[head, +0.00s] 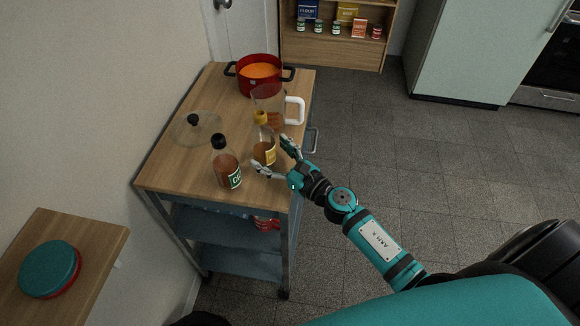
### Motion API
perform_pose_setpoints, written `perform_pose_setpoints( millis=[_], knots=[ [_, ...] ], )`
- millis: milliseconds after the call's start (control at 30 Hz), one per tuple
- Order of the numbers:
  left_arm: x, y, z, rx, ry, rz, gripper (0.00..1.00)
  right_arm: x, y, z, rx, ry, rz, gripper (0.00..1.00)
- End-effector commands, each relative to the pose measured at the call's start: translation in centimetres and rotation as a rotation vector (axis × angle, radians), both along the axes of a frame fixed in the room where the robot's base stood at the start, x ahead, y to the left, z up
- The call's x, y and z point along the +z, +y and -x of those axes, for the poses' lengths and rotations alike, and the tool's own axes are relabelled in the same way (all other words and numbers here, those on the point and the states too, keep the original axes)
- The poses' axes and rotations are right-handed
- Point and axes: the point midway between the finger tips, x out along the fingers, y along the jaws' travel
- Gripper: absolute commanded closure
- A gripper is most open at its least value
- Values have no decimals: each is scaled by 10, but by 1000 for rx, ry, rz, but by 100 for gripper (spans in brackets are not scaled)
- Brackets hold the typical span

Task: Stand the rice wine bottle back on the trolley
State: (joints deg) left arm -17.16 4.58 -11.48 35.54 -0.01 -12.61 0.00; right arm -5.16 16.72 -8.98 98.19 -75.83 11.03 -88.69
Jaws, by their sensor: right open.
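A bottle with a yellow cap and yellowish label (263,148), which I take as the rice wine bottle, stands upright on the wooden top of the trolley (165,171). Its label is too small to read. My right gripper (271,152) is open at the trolley's right edge, with its fingers spread towards this bottle. I cannot tell whether a finger touches it. Another bottle with a black cap and green label (226,165) stands to the left. My left gripper is not in view.
A clear jug with a white handle (294,110) stands just behind the yellow-capped bottle. A red pot (259,76) is at the back, and a glass lid (196,128) lies at left. A side table (88,232) holds a teal round item (49,269). Floor at right is clear.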

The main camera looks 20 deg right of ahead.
Motion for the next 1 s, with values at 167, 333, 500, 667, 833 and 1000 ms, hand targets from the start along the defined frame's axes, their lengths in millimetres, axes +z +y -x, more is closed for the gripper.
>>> perform_pose_setpoints(
  millis=[167,333,500,667,833,1000],
  knots=[
    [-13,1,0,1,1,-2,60,-5,-16,39,-1,4,-1,19],
    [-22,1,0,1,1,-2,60,-4,-26,65,0,3,-1,19],
    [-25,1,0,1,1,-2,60,-1,-31,77,1,1,-2,19],
    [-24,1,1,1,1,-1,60,0,-32,79,0,1,-2,19],
    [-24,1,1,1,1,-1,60,0,-32,79,0,1,-2,19],
    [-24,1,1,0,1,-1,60,0,-32,79,0,1,-2,19]
  ],
)
